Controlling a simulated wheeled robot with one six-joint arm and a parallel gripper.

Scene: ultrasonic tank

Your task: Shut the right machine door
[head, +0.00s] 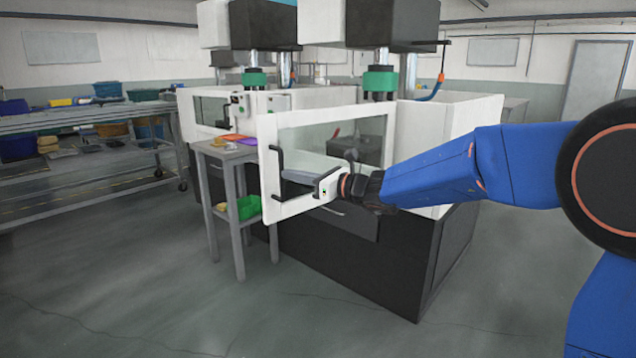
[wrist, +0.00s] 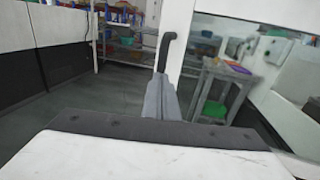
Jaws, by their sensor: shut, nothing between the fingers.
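The right machine (head: 420,125) has a white upper body on a black base. Its door (head: 268,135) is a white frame around a clear window, standing out past the machine's left side, so it is open. A black bar handle (head: 277,172) is on the door's left edge; it also shows in the wrist view (wrist: 165,50). My gripper (head: 290,176) comes in from the right across the door's front, its grey fingers pointing at the handle. In the wrist view the fingers (wrist: 159,88) are closed together and empty, just before the handle; whether they touch it is unclear.
A small grey table (head: 240,190) with colored trays and a green bin (head: 243,207) stands left of the door; in the wrist view it shows through the window. A second machine (head: 208,110) is behind. Workbenches (head: 90,115) line the left. The floor in front is clear.

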